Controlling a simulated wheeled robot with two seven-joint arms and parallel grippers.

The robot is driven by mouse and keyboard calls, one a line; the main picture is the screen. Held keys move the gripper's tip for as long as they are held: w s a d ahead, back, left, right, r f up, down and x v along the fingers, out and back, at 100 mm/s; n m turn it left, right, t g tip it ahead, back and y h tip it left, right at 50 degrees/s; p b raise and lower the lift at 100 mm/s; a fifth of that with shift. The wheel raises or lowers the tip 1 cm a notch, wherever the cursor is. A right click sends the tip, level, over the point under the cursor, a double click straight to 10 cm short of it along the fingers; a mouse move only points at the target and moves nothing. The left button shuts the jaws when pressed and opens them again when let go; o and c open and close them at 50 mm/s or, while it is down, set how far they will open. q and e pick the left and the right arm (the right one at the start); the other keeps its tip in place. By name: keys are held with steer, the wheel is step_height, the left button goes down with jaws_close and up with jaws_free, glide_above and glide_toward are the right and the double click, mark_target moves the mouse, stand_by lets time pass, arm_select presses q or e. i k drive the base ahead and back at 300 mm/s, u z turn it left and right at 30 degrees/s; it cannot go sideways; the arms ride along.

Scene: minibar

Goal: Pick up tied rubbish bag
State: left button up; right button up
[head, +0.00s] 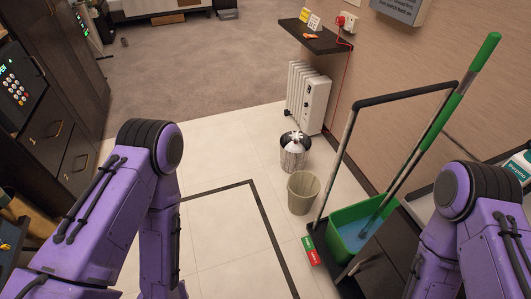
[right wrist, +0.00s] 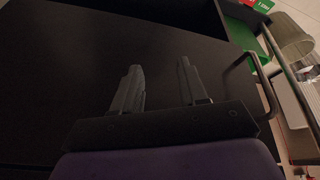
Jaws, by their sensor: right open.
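A tied white rubbish bag (head: 295,142) sits in a grey metal bin (head: 293,160) on the tiled floor, with its knotted top above the rim. The bin stands in front of the white radiator. My right gripper (right wrist: 158,88) is open and empty in the right wrist view, over a dark flat surface. In the head view only my arm links show. Both grippers are out of that view, well away from the bag.
A beige bin (head: 303,192) stands just in front of the metal one. A cart with a green bucket (head: 362,232) and mop (head: 440,118) is at the right. A radiator (head: 308,97) and shelf (head: 314,37) are behind. Red and green boxes (head: 310,250) lie beside the cart. Floor at left is clear.

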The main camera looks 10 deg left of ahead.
mark_target(295, 146)
steer(key=u, duration=0.75)
steer(key=i, duration=3.3)
steer(key=z, duration=2.65)
